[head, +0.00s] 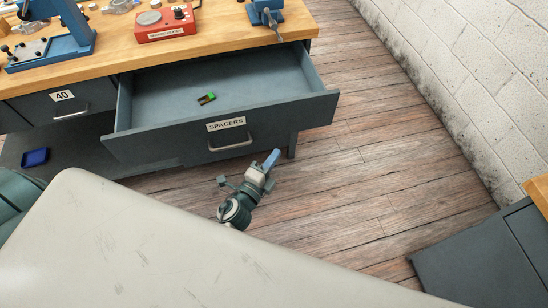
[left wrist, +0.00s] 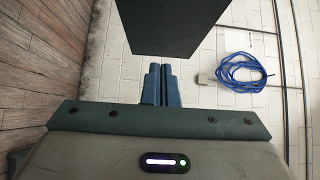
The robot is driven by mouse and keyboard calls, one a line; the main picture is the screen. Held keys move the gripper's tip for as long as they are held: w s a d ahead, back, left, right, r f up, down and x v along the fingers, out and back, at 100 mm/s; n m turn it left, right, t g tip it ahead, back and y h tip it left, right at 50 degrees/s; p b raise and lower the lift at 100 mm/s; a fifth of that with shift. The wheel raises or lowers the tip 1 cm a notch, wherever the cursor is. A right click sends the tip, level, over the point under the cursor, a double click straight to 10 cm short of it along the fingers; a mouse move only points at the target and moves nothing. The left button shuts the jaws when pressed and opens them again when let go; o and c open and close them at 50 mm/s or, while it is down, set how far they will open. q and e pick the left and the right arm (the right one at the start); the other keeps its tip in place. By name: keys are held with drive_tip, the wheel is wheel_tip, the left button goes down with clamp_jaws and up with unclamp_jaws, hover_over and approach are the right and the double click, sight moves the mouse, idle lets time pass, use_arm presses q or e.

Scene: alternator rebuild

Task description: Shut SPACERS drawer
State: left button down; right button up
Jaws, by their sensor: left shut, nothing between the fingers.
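The SPACERS drawer (head: 285,120) is a grey drawer with a label and a metal handle (head: 230,143). It stands pulled well out from under the wooden bench top, with a small green and dark item (head: 207,99) inside. My left gripper (head: 272,160) is in front of the drawer front, right of the handle and apart from it in the head view. Its blue fingers are shut and empty, as the left wrist view (left wrist: 158,84) shows too. A dark panel (left wrist: 170,25) is just beyond the fingertips there; it looks like the drawer front. My right gripper is not in view.
The bench top (head: 215,38) holds a red box (head: 166,25), a blue vise (head: 265,14) and a blue press. A closed drawer labelled 40 (head: 62,112) is at left. A blue tray (head: 35,157) lies below. A grey cabinet (head: 480,262) stands lower right; wooden floor lies between.

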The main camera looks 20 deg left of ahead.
sight(285, 122)
use_arm(q)
drive_tip(key=w+p, duration=0.1)
drive_tip(key=w, duration=0.8)
drive_tip(key=shift+a, duration=0.15)
drive_tip(key=shift+w+a, duration=0.35)
drive_tip(key=shift+w, duration=0.15)
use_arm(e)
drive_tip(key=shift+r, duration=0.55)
